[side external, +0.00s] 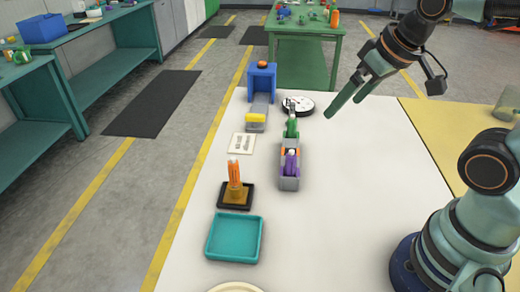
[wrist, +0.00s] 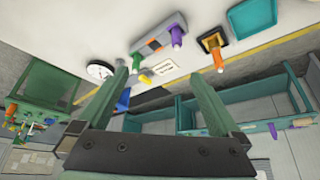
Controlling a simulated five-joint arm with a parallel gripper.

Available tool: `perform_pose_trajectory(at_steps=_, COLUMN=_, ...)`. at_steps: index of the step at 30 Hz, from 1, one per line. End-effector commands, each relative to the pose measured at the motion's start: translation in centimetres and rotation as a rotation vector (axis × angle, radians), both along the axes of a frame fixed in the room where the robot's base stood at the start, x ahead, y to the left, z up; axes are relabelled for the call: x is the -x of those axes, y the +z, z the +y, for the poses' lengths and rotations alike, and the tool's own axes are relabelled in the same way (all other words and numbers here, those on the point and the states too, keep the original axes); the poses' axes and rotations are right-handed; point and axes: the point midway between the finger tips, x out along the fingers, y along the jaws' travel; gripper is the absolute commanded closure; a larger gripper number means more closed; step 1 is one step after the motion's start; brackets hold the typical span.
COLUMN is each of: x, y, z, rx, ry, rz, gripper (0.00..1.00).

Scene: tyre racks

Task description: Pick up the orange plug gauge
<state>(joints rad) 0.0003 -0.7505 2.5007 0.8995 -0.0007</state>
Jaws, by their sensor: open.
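The orange plug gauge (side external: 234,174) stands upright in a brown block on a small black tray (side external: 222,205), left of the middle of the white table. It also shows in the wrist view (wrist: 217,57), upper right of centre. My gripper (side external: 343,108) is open and empty, with its green fingers pointing down and left. It is raised toward the back right of the table, well apart from the gauge. In the wrist view the gripper (wrist: 157,75) shows its two spread fingers with nothing between them.
A grey rack (side external: 289,184) holds purple, orange and green pieces. A teal tray (side external: 234,238) is in front of the gauge. Behind are a white card (side external: 242,144), a yellow-topped block (side external: 256,119), a blue stand (side external: 262,78) and a round dial (side external: 303,105). The table's right side is clear.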

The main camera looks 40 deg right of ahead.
Motion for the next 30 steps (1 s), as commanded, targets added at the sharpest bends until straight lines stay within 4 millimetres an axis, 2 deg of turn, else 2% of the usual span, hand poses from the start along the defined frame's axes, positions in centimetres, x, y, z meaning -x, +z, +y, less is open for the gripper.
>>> perform_pose_trajectory(at_steps=10, x=0.0, y=0.0, z=0.0, rx=0.0, ry=0.0, rz=0.0, gripper=0.0)
perform_pose_trajectory(at_steps=11, x=0.0, y=0.0, z=0.0, rx=0.0, ry=0.0, rz=0.0, gripper=0.08)
perform_pose_trajectory(at_steps=12, x=0.0, y=0.0, z=0.0, rx=0.0, ry=0.0, rz=0.0, gripper=0.23)
perform_pose_trajectory(at_steps=13, x=0.0, y=0.0, z=0.0, rx=0.0, ry=0.0, rz=0.0, gripper=0.32)
perform_pose_trajectory(at_steps=23, x=-0.1, y=0.1, z=0.1, rx=0.002, ry=0.007, rz=0.003, gripper=0.32)
perform_pose_trajectory(at_steps=26, x=-0.6, y=0.3, z=0.5, rx=0.022, ry=0.058, rz=0.02, gripper=0.32)
perform_pose_trajectory(at_steps=30, x=-2.5, y=0.9, z=1.8, rx=0.087, ry=0.232, rz=0.076, gripper=0.32)
